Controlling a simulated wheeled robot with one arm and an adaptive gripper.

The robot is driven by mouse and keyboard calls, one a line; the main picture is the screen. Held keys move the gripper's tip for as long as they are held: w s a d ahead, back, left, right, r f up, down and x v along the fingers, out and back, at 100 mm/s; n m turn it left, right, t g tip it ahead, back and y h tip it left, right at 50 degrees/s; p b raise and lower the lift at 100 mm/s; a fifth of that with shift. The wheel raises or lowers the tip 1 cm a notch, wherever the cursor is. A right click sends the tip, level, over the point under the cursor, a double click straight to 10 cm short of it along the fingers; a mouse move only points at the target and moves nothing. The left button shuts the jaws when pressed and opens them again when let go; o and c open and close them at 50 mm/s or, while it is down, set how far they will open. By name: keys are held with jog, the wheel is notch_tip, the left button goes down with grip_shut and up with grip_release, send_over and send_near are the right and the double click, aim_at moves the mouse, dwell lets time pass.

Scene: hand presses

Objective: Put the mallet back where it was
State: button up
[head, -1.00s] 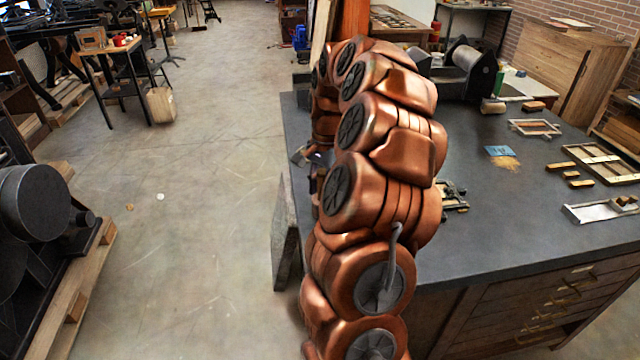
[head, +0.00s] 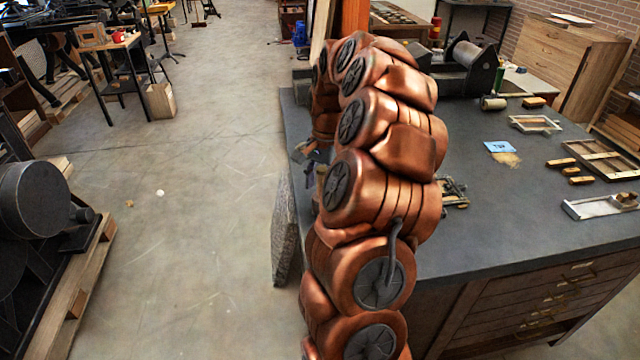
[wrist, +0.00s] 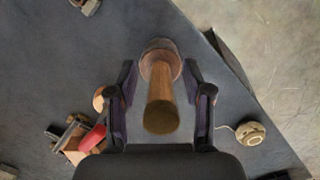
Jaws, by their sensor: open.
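The mallet (wrist: 161,92) shows in the wrist view with its wooden handle end toward the camera and its wider reddish-brown head beyond, over the dark bench top (wrist: 60,60). My gripper (wrist: 160,75) is open, with one finger on each side of the mallet. Small gaps show between the fingers and the handle. Whether the head rests on the bench is hard to tell.
In the wrist view, a red-and-wood tool (wrist: 86,142) lies left and a round beige item with a cord (wrist: 250,133) lies right, near the bench edge. In the head view, a blue card (head: 500,146) and wooden frames (head: 605,160) lie on the bench's right part.

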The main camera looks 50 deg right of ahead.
jog(key=shift+d+r+b, duration=0.3)
jog(key=shift+r+b, duration=0.15)
jog(key=shift+r, duration=1.55)
jog(key=shift+d+r+b, duration=0.3)
jog(key=shift+r+b, duration=0.15)
jog(key=shift+r, duration=1.6)
jog(key=shift+d+r+b, duration=0.3)
jog(key=shift+r+b, duration=0.15)
jog(key=shift+r, duration=1.55)
jog(key=shift+w+a, duration=0.1)
jog(key=s+a+f+n, duration=0.1)
jog(key=s+a+n, duration=0.3)
jog(key=a, duration=0.8)
jog(key=s+a+n, duration=0.1)
jog(key=a+n, duration=0.5)
jog(key=a, duration=0.6)
jog(key=s+a+f+n+h, duration=0.1)
jog(key=s+a+f+n, duration=0.2)
jog(key=s, duration=0.6)
jog(key=s+a+f+n+g, duration=0.1)
jog(key=s+a+f+n, duration=0.2)
jog(key=s+a+f, duration=0.3)
jog(key=s+f, duration=0.1)
jog(key=s, duration=0.3)
jog(key=shift+a+g+h, duration=0.2)
jog(key=shift+g+h, duration=0.1)
jog(key=shift+h, duration=0.1)
